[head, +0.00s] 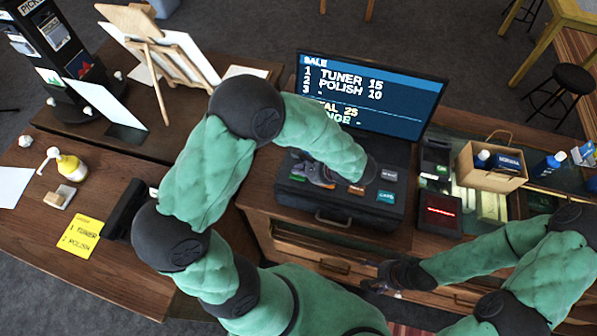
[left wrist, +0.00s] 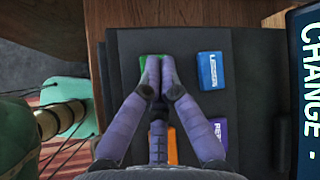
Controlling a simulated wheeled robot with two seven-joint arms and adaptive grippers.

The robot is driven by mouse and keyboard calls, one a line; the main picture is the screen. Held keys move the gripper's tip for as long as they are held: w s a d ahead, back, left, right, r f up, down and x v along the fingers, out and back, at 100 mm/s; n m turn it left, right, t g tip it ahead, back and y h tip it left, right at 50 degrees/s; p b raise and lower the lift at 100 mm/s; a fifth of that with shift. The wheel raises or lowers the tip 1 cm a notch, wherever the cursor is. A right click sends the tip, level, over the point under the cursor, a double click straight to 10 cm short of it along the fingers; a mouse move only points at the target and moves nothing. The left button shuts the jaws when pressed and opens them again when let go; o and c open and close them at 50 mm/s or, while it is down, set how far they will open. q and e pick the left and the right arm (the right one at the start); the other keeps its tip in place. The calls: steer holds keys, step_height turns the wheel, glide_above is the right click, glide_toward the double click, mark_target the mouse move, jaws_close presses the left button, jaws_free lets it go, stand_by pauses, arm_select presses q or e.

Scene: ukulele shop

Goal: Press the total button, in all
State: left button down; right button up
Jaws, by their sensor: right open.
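The dark register (head: 310,200) stands on the counter with coloured buttons on its sloped top. My left gripper (head: 313,173) is over the left part of that panel. In the left wrist view its fingertips (left wrist: 157,65) are together at a green button (left wrist: 143,64), covering part of it; I cannot tell whether they touch. A blue button (left wrist: 211,70), an orange button (left wrist: 172,147) and a purple button (left wrist: 219,130) show around the fingers. I cannot make out a total label. My right gripper (head: 384,278) is open and empty in front of the counter drawers.
The screen (head: 395,95) lists tuner 15 and polish 10, with 25 below; my left arm hides part. A yellow note (head: 79,236) lies at left. A cardboard box (head: 490,168) and a red-lit display (head: 440,211) stand right of the register.

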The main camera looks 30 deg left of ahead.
mark_target(300, 176)
arm_select(q)
steer(key=shift+r, duration=0.1)
steer(key=shift+r+p, duration=1.6)
steer(key=shift+r, duration=0.9)
steer(key=shift+f, duration=0.1)
